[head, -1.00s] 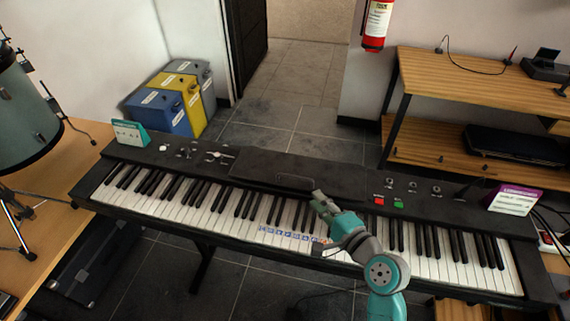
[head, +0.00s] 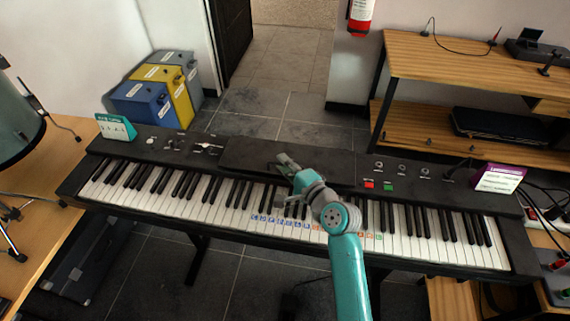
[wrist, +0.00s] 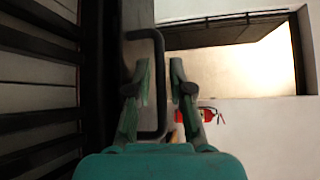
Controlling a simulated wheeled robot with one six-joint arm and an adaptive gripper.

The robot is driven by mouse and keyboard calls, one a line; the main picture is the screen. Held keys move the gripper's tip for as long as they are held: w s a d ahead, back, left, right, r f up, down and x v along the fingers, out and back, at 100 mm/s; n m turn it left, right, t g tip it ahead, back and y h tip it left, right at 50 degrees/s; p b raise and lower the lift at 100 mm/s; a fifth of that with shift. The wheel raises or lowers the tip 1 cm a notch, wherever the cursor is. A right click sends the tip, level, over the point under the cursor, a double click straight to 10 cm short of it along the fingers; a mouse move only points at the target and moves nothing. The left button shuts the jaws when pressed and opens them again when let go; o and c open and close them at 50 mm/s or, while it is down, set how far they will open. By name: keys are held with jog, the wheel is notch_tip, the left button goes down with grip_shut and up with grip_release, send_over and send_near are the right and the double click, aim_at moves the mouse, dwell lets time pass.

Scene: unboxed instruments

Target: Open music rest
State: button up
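The music rest (head: 235,146) is a dark panel lying flat along the back of the black keyboard (head: 130,143). A thin dark looped handle (wrist: 160,95) on it shows in the wrist view, standing out from the dark panel. The left finger is inside the loop and the right one outside. I cannot tell whether either touches the bar. In the head view my gripper hides part of the handle.
Red (head: 369,184) and green (head: 388,187) buttons sit right of the rest. A teal card (head: 115,127) and a purple-topped card (head: 499,179) stand at the keyboard's ends. A wooden shelf (head: 440,70) is behind right. Bins (head: 180,88) stand behind left.

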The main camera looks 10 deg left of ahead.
grip_shut()
jog(key=shift+r, duration=0.1)
